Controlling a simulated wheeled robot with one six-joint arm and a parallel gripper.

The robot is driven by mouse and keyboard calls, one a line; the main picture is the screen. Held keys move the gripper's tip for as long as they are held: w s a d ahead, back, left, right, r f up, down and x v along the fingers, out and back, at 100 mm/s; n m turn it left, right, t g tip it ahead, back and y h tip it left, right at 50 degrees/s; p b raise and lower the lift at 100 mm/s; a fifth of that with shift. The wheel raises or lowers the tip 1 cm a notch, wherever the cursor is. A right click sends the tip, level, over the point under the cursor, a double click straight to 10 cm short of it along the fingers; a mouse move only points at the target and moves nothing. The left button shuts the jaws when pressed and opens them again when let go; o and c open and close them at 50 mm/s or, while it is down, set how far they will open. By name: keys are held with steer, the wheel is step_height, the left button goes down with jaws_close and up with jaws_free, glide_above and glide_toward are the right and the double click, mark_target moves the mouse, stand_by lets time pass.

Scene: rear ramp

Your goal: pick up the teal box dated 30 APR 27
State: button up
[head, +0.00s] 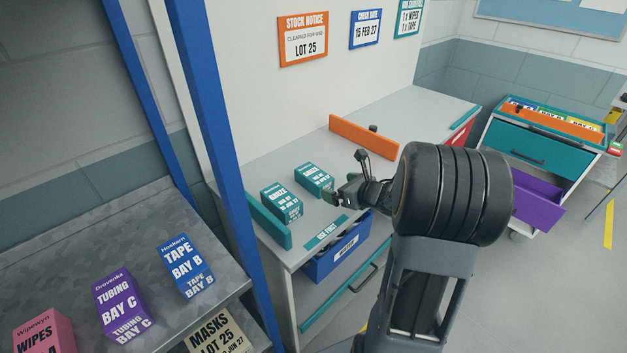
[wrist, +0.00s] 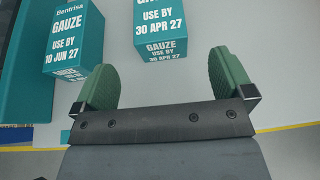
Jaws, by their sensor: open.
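The teal gauze box dated 30 APR 27 (wrist: 160,32) stands at the top of the wrist view, between the lines of my two fingers and just beyond their tips. It also shows in the head view (head: 314,180), on the white counter left of my gripper. A second teal gauze box, dated 10 JUN 27 (wrist: 73,45), stands to its left; in the head view it is nearer the blue post (head: 281,203). My gripper (wrist: 168,75) is open and empty, its green fingers spread wide. In the head view my gripper (head: 334,198) is partly hidden by my arm.
A teal divider (head: 268,220) borders the boxes on the left and an orange divider (head: 364,137) stands farther right. A "USE FIRST" label (head: 326,233) marks the counter's front edge, above a blue bin (head: 337,260). A shelf with other boxes (head: 70,270) is at left.

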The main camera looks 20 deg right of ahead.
mark_target(326, 182)
steer(key=shift+p+x, duration=0.85)
steer(key=shift+x, duration=3.55)
steer(key=shift+r, duration=0.15)
steer(key=shift+c, duration=0.5)
steer(key=c, duration=0.9)
steer(key=shift+c, duration=0.4)
steer(key=shift+r, duration=0.1)
